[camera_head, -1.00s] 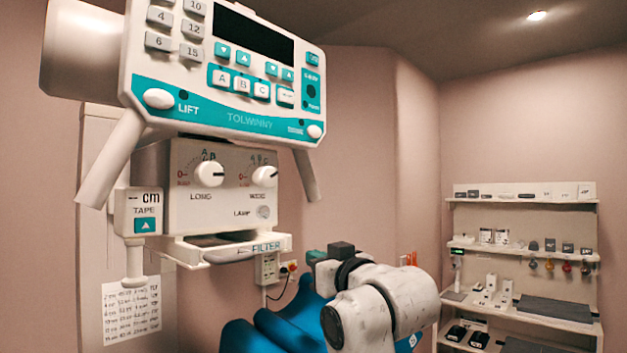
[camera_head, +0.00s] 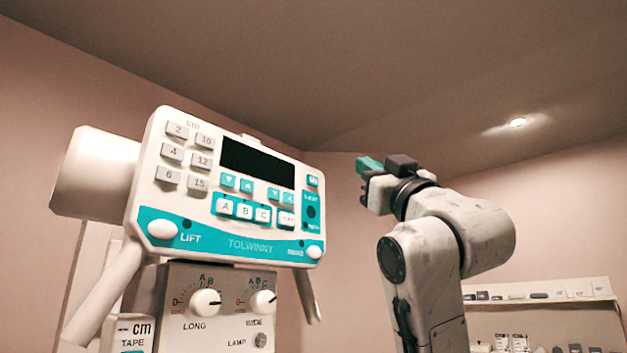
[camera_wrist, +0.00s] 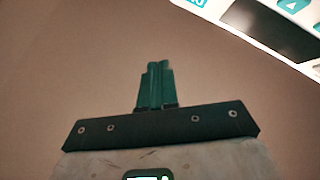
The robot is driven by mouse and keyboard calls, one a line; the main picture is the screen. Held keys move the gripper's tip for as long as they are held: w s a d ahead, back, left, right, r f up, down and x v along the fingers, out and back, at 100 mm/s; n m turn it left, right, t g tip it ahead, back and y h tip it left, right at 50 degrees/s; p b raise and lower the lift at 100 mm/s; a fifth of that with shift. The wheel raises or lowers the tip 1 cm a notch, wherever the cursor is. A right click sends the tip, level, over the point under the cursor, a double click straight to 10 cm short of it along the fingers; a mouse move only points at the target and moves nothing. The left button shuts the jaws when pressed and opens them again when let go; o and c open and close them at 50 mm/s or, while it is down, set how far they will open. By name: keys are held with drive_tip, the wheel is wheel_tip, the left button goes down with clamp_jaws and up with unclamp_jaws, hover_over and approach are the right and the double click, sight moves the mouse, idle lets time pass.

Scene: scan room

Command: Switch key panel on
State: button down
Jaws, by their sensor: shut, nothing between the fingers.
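The key panel (camera_head: 240,243) is a white and teal box with grey number keys, white A, B and C keys, a teal key at its upper right and a dark blank display (camera_head: 257,161). A corner of the panel also shows at the upper right of the wrist view (camera_wrist: 236,30). My gripper (camera_head: 366,164) is raised to the right of the panel, apart from it, near the height of the display. Its teal fingers are shut and empty, seen together in the wrist view (camera_wrist: 155,84).
Below the panel is a white box with LONG and WIDE knobs (camera_head: 205,302) and a LAMP switch (camera_head: 260,341). White bars flank it. A shelf (camera_head: 540,300) with small items stands at the lower right. The air between gripper and panel is clear.

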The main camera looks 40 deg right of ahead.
sight(312, 181)
drive_tip(key=shift+s+a+r, duration=0.15)
drive_tip(key=shift+s+r, duration=0.05)
drive_tip(key=shift+r, duration=0.1)
drive_tip(key=shift+w, duration=0.1)
drive_tip(key=w+p, duration=0.1)
drive_tip(key=w, duration=0.7)
drive_tip(key=shift+w, duration=0.3)
drive_tip(key=shift+w+a, duration=0.1)
drive_tip(key=shift+a, duration=0.05)
idle(1.8)
drive_tip(key=shift+w, duration=0.3)
drive_tip(key=shift+w, duration=0.4)
idle(0.7)
idle(0.3)
drive_tip(key=shift+s, duration=0.85)
